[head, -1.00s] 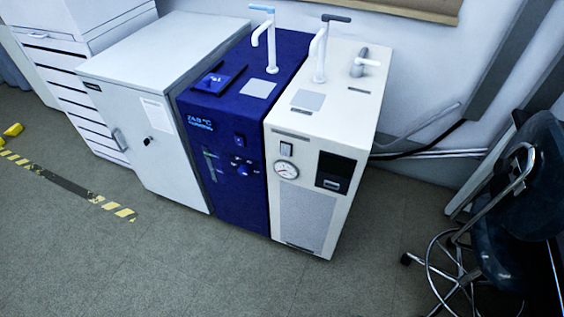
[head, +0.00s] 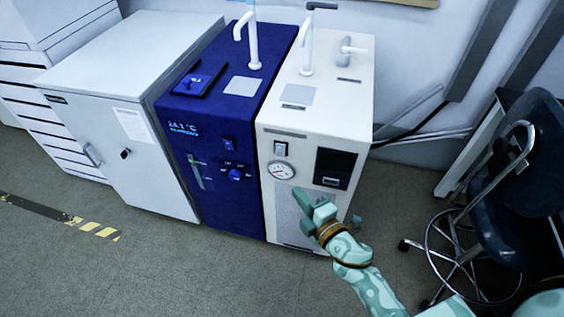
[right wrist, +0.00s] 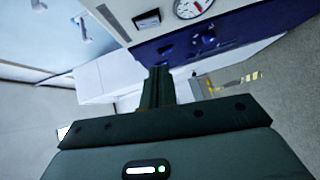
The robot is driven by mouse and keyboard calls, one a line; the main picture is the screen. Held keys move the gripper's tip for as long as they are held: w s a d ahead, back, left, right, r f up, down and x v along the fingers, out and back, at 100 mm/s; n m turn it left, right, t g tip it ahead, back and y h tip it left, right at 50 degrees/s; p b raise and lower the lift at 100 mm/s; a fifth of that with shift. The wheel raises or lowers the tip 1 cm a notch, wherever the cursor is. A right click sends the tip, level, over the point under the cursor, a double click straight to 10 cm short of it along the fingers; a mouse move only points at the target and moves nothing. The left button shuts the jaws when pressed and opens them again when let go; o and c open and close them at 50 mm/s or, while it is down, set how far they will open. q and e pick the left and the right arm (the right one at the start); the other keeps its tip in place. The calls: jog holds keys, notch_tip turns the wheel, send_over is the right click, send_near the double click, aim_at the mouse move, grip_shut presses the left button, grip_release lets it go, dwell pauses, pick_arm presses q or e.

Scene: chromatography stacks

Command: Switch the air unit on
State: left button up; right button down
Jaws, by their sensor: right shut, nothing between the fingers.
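The cream unit (head: 349,101), which I take to be the air unit, stands at the right end of the row of cabinets. Its front has a rocker switch (head: 280,149), a round pressure gauge (head: 281,170) with a red needle, and a dark panel (head: 333,168). I cannot tell the switch's position. My right gripper (head: 299,194) is shut and empty, in front of the lower front grille, below and right of the switch. My left gripper is out of view.
The blue unit (head: 216,209) with its own switch (head: 229,144) and knob stands directly left of the cream one. A white cabinet (head: 110,66) stands further left. A wheeled chair (head: 516,155) is at the right. The floor in front is clear.

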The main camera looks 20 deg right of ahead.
jog(key=b, duration=0.2)
send_near(277, 155)
jog(key=w+a, duration=0.2)
jog(key=a, duration=0.2)
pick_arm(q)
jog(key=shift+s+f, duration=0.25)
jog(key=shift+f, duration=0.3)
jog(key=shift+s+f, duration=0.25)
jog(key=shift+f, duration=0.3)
pick_arm(e)
jog(key=w+d, duration=0.1)
jog(key=w, duration=0.1)
jog(key=w+d, duration=0.1)
jog(key=w, duration=0.1)
jog(key=shift+d+f, duration=0.3)
jog(key=shift+d, duration=0.05)
